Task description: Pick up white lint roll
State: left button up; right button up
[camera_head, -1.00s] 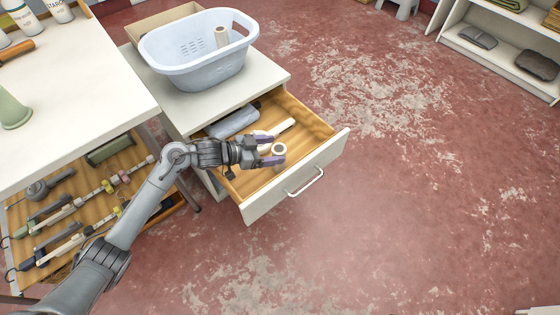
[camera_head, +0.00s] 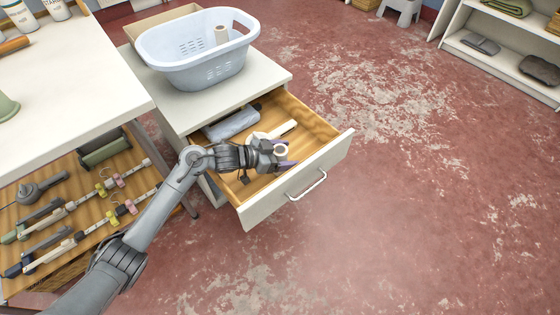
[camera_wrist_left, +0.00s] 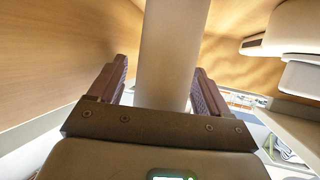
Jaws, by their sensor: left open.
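The white lint roll (camera_head: 281,151) stands in the open drawer, near its front panel. My left gripper (camera_head: 284,158) is open at the roll, with its purple-padded fingers on either side of it. In the left wrist view the roll (camera_wrist_left: 172,50) is a pale upright cylinder between the two open fingers (camera_wrist_left: 160,88). A gap shows on the left of the roll; on the right the finger is very close, and I cannot tell whether it touches. My right gripper is not in view.
The open drawer (camera_head: 318,160) also holds a grey-blue rolled item (camera_head: 231,125) and a white-handled tool (camera_head: 284,129). A white table (camera_head: 70,95) is at the left.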

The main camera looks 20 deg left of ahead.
pick_arm(q)
jog(key=c, duration=1)
